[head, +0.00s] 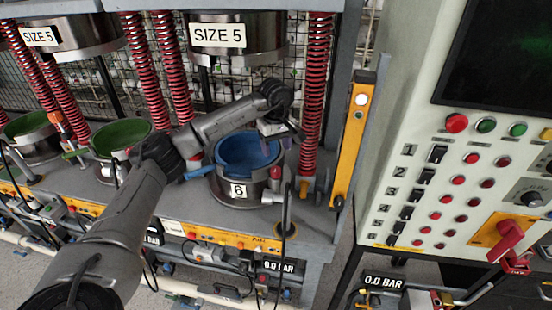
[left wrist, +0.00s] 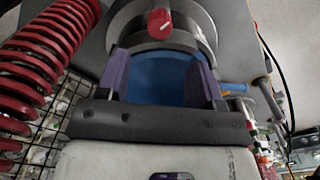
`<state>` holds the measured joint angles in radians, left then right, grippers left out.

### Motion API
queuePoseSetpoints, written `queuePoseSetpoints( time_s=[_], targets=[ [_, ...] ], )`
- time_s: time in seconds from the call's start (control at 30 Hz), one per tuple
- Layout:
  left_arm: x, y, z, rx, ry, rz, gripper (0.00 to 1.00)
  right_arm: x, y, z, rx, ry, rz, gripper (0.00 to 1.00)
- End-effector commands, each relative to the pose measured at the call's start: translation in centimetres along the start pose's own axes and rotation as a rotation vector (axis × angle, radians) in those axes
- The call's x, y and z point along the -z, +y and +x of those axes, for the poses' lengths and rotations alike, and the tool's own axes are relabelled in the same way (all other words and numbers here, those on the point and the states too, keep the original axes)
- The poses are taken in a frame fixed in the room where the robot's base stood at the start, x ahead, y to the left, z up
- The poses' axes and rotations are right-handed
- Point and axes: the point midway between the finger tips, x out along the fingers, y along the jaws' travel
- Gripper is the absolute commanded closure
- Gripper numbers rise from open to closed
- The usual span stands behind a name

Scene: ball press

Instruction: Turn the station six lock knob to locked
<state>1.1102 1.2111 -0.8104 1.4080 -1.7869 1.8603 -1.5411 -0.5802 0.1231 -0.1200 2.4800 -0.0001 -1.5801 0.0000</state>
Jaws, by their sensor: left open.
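The station six mold (head: 238,190) is a metal ring with a blue inside and a "6" label. Its red lock knob (head: 275,173) sits on the ring's right side in the head view. In the left wrist view the red knob (left wrist: 160,24) shows at the top centre, with a white mark on its face. My left gripper (head: 280,135) is above the right rim of the mold. In the left wrist view its two purple fingers (left wrist: 160,80) are apart and empty, with the blue inside between them. The knob lies beyond the fingertips, apart from them. My right gripper is not in view.
Red springs (head: 312,90) stand close to the right of my left gripper. A yellow post (head: 350,140) is further right. Green-lined molds (head: 122,138) stand to the left. A control panel (head: 460,170) with buttons is at right. A press head (head: 220,62) hangs above.

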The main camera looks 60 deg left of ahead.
Motion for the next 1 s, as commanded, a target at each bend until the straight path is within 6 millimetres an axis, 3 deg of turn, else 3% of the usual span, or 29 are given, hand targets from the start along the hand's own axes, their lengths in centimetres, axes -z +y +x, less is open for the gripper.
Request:
queuePoseSetpoints(
  time_s=[0.1, 0.3, 1.0],
  targets=[
    [0.0, 0.0, -2.0, -0.002, 0.0, 0.0, 0.39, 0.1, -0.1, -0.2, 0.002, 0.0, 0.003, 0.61],
    [0.0, 0.0, -3.7, 0.0, 0.0, 0.0, 0.39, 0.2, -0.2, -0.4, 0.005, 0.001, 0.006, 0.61],
    [0.0, 0.0, -4.2, 0.0, 0.0, 0.0, 0.39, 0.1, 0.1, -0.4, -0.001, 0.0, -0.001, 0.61]
  ],
)
